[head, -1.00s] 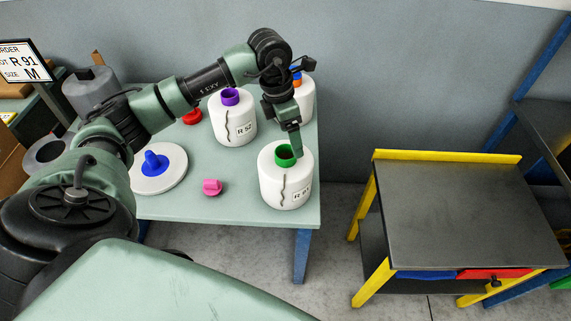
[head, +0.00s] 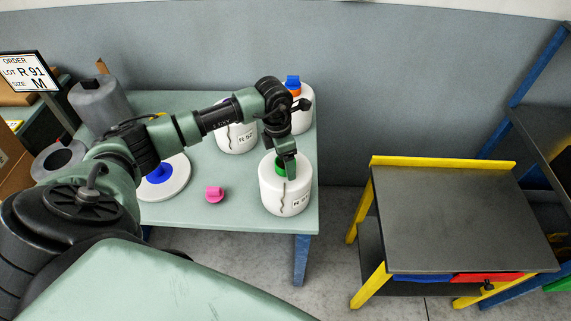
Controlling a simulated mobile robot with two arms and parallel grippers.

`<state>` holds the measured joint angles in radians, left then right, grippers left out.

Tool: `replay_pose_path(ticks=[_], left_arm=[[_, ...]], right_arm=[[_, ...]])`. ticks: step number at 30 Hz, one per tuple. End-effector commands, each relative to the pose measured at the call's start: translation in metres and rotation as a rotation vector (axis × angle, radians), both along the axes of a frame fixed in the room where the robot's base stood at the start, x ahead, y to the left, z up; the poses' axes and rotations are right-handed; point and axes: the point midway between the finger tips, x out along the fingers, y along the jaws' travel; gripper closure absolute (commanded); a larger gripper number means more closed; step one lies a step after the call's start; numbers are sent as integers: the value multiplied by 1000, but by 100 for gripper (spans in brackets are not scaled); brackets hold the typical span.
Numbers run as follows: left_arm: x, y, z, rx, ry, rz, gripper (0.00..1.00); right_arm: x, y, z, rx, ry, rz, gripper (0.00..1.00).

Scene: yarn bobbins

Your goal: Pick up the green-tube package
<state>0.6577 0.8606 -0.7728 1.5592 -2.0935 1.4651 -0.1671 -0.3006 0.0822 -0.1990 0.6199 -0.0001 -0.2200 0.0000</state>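The green-tube package is a white bobbin (head: 282,195) with a dark wavy line, a partly hidden label and a green tube (head: 279,169) at its top. It stands upright near the table's front right corner. My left gripper (head: 287,172) points down at the green tube and overlaps its upper right part. The fingers are seen nearly edge-on, so I cannot tell whether they are closed on the tube. The bobbin appears to rest on the table. My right gripper is not in view.
Behind stand a white bobbin labelled R 52 (head: 238,142), partly covered by my arm, and one with an orange tube and blue cap (head: 302,117). A pink piece (head: 214,194) lies left. A black-topped yellow cart (head: 455,215) stands right, across a floor gap. A sign (head: 30,72) reads R 91, M.

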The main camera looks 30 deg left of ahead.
Motion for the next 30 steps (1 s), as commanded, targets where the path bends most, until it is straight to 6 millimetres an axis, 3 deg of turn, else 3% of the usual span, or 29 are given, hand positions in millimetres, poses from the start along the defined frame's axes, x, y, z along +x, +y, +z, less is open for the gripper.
replay_pose_path(ticks=[1, 6, 8, 20, 26, 30], left_arm=[[0, 0, 0, 0, 0, 0, 39], [0, 0, 1, -1, -1, 0, 86], [0, 0, 1, -1, -1, 1, 100], [3, 0, 9, -3, -10, 0, 100], [4, 0, 36, -1, -14, 0, 100], [4, 0, 68, -1, -15, 1, 100]], right_arm=[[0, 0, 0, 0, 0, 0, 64], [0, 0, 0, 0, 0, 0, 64], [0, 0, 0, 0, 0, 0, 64], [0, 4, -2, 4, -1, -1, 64], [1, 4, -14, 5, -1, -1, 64], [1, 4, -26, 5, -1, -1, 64]])
